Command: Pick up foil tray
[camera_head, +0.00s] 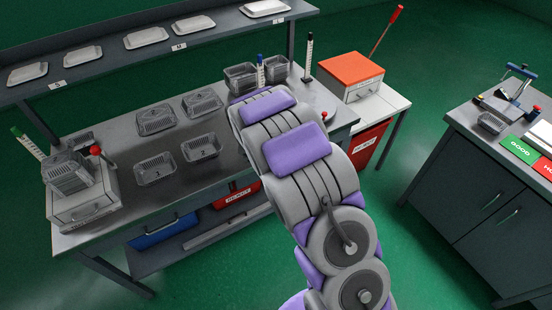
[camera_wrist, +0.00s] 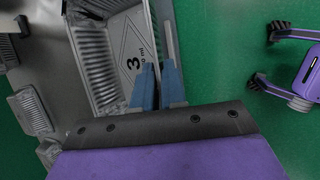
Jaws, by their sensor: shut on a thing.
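In the wrist view a ribbed foil tray (camera_wrist: 98,62) marked with a large 3 is close in front of my gripper (camera_wrist: 158,68). Its blue fingers are closed at the tray's right-hand side wall, and the tray looks steeply tilted in that picture. In the head view my arm hides the gripper and whatever it holds. Other foil trays lie on the steel bench there: one marked 3 (camera_head: 154,169), one marked 2 (camera_head: 201,149) and two behind them.
The bench (camera_head: 120,132) also bears stacked trays (camera_head: 70,173) on a grey device at left and upright stacks (camera_head: 240,77) behind my arm. A shelf (camera_head: 100,51) with white trays runs behind. An orange-topped box (camera_head: 350,69) stands right. A dark cabinet (camera_head: 460,150) is farther right, with green floor between.

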